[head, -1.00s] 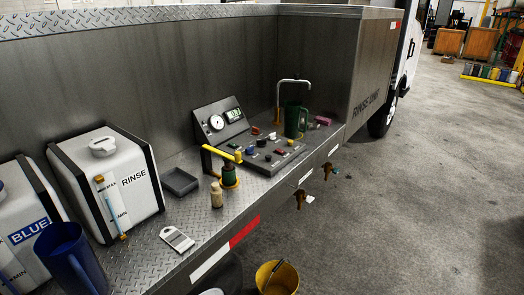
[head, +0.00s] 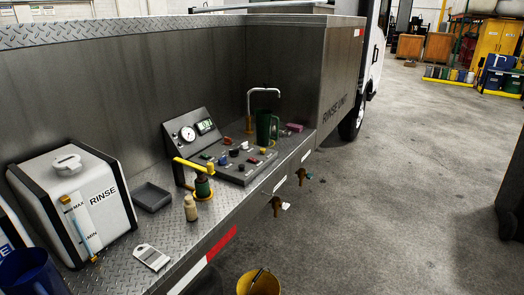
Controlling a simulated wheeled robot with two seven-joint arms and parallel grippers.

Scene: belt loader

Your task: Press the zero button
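The control panel (head: 229,172) sits on the truck's metal deck, with several small coloured buttons and knobs on its sloped face. Its raised back part carries a round dial gauge (head: 187,133) and a small green digital display (head: 206,126). The button labels are too small to read, so I cannot tell which is the zero button. A yellow lever handle (head: 193,166) stands in front of the panel's left side. Neither of my grippers is in view.
A white RINSE tank (head: 72,205), a grey tray (head: 152,197), a tan bottle (head: 190,208) and a grey-white card (head: 152,257) are on the deck. A green jug (head: 267,127) stands under a tap. A yellow bucket (head: 258,284) is below. Open floor lies right.

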